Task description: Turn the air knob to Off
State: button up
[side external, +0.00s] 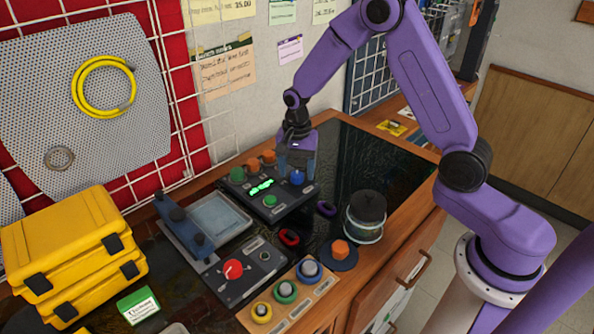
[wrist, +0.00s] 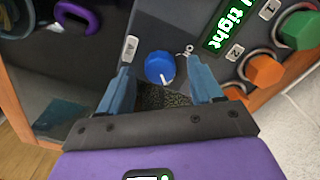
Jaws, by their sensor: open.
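The blue air knob (side external: 297,178) sits on the dark control panel (side external: 270,208) at the back of the bench. In the wrist view the blue knob (wrist: 160,66) has a pale pointer mark toward its lower edge, beside a label that seems to read "Air" (wrist: 130,47). My gripper (side external: 296,168) points down over the knob. In the wrist view the blue fingers of my gripper (wrist: 159,68) are apart, one on each side of the knob, with gaps visible. I cannot tell whether the fingertips are down at knob height. No Off marking is readable.
The panel also carries orange knobs (wrist: 265,70), a green knob (wrist: 300,30) and a lit green display (wrist: 230,25). A purple ring (side external: 326,208) and a lidded jar (side external: 366,215) stand to the right. A blue-handled tray (side external: 220,217) is to the left.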

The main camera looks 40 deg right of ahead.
jog(key=shift+f, duration=0.45)
jog(key=c, duration=1.1)
jog(key=shift+o, duration=0.2)
